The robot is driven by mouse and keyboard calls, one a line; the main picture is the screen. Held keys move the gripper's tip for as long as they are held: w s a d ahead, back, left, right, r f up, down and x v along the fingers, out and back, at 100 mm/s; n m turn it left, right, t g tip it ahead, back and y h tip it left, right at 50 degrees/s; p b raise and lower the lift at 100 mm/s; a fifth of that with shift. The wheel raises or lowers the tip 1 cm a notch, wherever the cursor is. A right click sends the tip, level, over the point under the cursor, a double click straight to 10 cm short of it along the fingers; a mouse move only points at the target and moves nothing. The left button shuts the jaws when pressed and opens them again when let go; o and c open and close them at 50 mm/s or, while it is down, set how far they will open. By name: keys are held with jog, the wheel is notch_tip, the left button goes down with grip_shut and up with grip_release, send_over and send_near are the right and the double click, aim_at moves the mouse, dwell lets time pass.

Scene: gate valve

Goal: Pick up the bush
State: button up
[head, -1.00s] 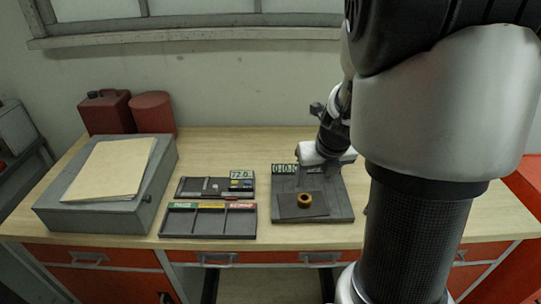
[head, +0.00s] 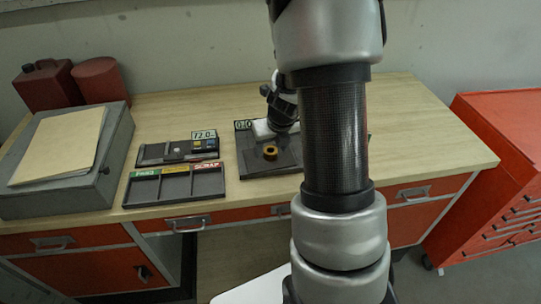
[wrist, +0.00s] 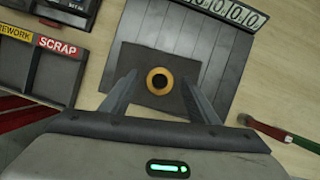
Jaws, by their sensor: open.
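The bush is a small brass-coloured ring (head: 270,152) with a dark hole. It lies on a dark pad on the grey scale plate (head: 252,168). In the wrist view the bush (wrist: 159,80) sits beyond and between my open fingers, and I see no contact. My gripper (wrist: 160,92) is open and empty, with one finger on each side of the bush in the picture. In the head view my arm hides most of the gripper; only part of my wrist shows above the scale.
A tray with coloured labels (head: 172,201), one reading SCRAP, and a gauge reading 72.0 (head: 203,134) lie left of the scale. A grey box (head: 70,190) with a folder stands further left. A green and red tool (wrist: 285,136) lies right of the scale in the wrist view.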

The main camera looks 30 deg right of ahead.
jog(key=c, duration=1.3)
